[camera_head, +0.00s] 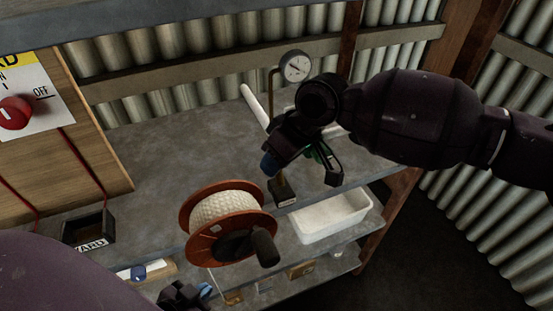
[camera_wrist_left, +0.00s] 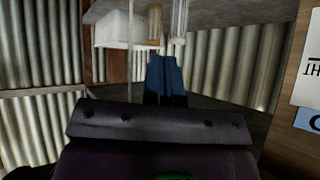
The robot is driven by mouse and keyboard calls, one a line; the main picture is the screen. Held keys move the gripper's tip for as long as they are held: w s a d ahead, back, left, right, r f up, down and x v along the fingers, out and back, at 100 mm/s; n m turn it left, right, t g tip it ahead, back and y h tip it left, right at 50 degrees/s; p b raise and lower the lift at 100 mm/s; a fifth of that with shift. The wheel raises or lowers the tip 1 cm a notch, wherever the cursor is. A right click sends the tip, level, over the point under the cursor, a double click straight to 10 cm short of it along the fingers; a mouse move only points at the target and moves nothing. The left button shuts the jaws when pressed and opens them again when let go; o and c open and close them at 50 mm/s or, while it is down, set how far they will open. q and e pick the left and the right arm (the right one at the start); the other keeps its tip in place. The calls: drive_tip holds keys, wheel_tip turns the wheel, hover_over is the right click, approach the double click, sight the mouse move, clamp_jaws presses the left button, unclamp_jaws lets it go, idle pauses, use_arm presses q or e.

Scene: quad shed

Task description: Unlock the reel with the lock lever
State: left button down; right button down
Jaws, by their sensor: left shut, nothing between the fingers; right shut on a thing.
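The reel (camera_head: 222,207) has orange-brown flanges, pale rope and a black crank handle (camera_head: 264,246) facing front; it stands at the bench's front edge. A short upright post on a small dark base (camera_head: 283,192) stands right of it; I cannot tell whether this is the lock lever. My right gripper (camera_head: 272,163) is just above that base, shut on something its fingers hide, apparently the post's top. My left gripper (camera_head: 204,290) is low in front of the bench, below the reel. Its blue fingertips (camera_wrist_left: 165,76) are together and empty in the left wrist view.
A pressure gauge (camera_head: 295,67) and a white rod (camera_head: 255,105) are behind my right gripper. A black box (camera_head: 90,231) and a board with a red OFF switch (camera_head: 14,113) are left. The bench's middle (camera_head: 165,150) is clear.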

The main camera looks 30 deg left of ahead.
use_arm(q)
drive_tip(key=shift+r, duration=0.1)
use_arm(e)
drive_tip(key=shift+s+d+r+t+y+p, duration=0.25)
drive_tip(key=shift+r+t+y+p, duration=0.2)
drive_tip(key=shift+p, duration=0.45)
drive_tip(key=shift+s+d+n+t+y+p, duration=0.25)
drive_tip(key=shift+d+n+t+y+p, duration=0.2)
drive_tip(key=shift+y+p, duration=0.35)
drive_tip(key=shift+s+d+t+y+p, duration=0.25)
drive_tip(key=shift+t+y+p, duration=0.15)
drive_tip(key=shift+y+p, duration=0.3)
drive_tip(key=shift+s+d+f+n+t+y+p, duration=0.2)
drive_tip(key=shift+d+n+t+y+p, duration=0.15)
drive_tip(key=shift+y, duration=0.4)
use_arm(q)
drive_tip(key=shift+t, duration=0.4)
drive_tip(key=r, duration=0.5)
drive_tip(key=shift+w+d, duration=0.15)
drive_tip(key=shift+w, duration=0.15)
drive_tip(key=shift+f, duration=0.15)
